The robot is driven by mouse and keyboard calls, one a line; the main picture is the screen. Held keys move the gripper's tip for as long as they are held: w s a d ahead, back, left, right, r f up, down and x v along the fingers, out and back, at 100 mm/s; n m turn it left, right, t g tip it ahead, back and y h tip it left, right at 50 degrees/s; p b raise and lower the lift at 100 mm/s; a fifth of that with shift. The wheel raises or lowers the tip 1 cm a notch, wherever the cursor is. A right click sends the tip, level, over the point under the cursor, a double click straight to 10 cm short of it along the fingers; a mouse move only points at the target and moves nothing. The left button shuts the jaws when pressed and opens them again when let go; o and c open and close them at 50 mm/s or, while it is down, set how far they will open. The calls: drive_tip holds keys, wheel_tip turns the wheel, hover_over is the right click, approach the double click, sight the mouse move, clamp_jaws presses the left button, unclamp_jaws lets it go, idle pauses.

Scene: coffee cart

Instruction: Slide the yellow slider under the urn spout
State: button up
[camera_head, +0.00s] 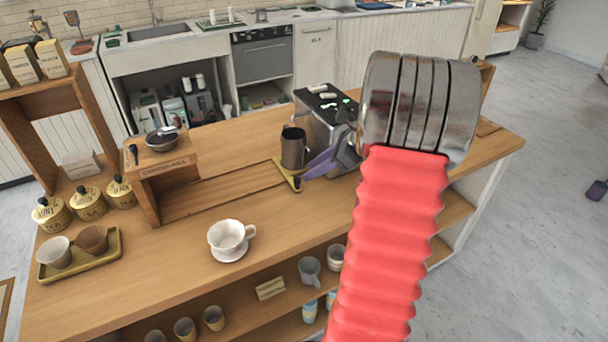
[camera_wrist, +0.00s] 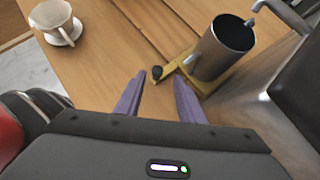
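The yellow slider (camera_head: 281,166) lies on the counter, with a small dark knob (camera_head: 296,183) at its near end. A metal pitcher (camera_head: 293,149) stands upright on it. In the wrist view the slider (camera_wrist: 202,87) shows under the pitcher (camera_wrist: 222,52), with the knob (camera_wrist: 156,72) just ahead of the fingertips. The grey boxy urn (camera_head: 323,118) is right behind the pitcher; its spout (camera_wrist: 284,15) reaches toward the pitcher's rim. My gripper (camera_wrist: 158,82) is open and empty, its two purple fingers spread beside the knob. In the head view my gripper (camera_head: 306,176) is right of the knob.
A wooden stand (camera_head: 158,176) with a flat track is left of the slider. Several yellow canisters and a tray (camera_head: 108,259) with two cups are at far left. The counter between cup and slider is clear.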

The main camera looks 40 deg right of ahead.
drive_tip(key=v, duration=0.6)
drive_tip(key=shift+r, duration=0.15)
drive_tip(key=shift+s+d, duration=0.1)
idle(0.3)
drive_tip(key=s+a+f+n+g+h, duration=0.1)
drive_tip(key=s+a+f+n+g, duration=0.35)
drive_tip(key=n, duration=0.45)
drive_tip(key=s+a+r+n+h, duration=0.1)
drive_tip(key=s+a+r+n, duration=0.1)
drive_tip(key=a+n, duration=0.5)
drive_tip(key=s+a+r+n+t+h, duration=0.1)
drive_tip(key=a+r+n, duration=0.3)
drive_tip(key=a, duration=1.2)
drive_tip(key=s+a+r+n+t+h, duration=0.1)
drive_tip(key=s+a+r+n, duration=0.2)
drive_tip(key=a+n, duration=0.7)
drive_tip(key=shift+s+a+r, duration=0.2)
drive_tip(key=shift+a+r, duration=0.25)
drive_tip(key=shift+a, duration=0.6)
